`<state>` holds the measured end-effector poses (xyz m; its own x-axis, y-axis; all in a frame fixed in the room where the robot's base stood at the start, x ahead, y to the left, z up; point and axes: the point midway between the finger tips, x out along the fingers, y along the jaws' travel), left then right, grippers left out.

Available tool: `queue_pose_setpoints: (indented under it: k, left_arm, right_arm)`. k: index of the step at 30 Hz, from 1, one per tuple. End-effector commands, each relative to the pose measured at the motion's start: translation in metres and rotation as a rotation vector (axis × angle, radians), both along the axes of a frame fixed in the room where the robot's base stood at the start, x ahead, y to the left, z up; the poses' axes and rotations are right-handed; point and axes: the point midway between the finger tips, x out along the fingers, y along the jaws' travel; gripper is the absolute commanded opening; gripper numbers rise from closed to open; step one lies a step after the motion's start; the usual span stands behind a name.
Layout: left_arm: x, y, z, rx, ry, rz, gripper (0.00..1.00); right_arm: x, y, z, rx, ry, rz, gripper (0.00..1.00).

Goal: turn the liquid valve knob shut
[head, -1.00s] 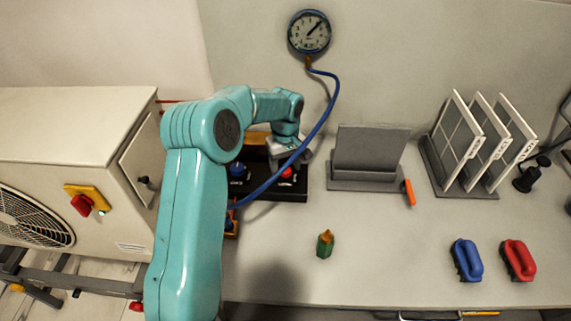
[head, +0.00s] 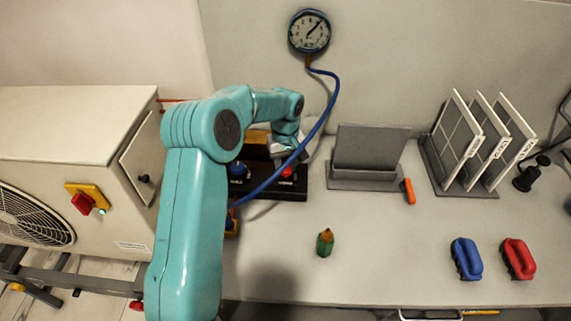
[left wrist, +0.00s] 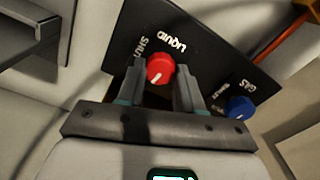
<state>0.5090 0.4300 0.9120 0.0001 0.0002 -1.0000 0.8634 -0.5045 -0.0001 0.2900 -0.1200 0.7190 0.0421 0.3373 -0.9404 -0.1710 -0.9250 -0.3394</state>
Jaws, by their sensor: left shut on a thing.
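The red liquid valve knob (left wrist: 160,69) sits on a black panel (left wrist: 205,55) beside the words "LIQUID" and "SHUT". Its white mark points down and slightly left in the left wrist view, towards my gripper's base. My left gripper (left wrist: 159,82) is shut on this knob, with one finger on each side. In the head view the red knob (head: 287,172) shows just below my left gripper (head: 289,163). The blue knob (left wrist: 240,107), marked "GAS", is on the same panel, apart from my fingers. My right gripper is not in view.
A blue hose (head: 325,115) runs from the wall gauge (head: 310,32) down past my wrist and across the panel. A grey stand (head: 370,155) is right of the panel. A green bottle (head: 325,243) stands in front; the table around it is clear.

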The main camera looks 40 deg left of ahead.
Motion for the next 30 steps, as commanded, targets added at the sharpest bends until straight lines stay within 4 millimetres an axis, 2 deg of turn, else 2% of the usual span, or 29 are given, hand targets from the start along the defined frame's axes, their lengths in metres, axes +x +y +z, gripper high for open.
queue_pose_setpoints:
  k: [30]
  left_arm:
    - [0.0010, -0.0019, 0.0006, -0.001, 0.001, -0.942, 0.05]
  right_arm:
    - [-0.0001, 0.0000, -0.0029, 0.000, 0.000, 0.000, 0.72]
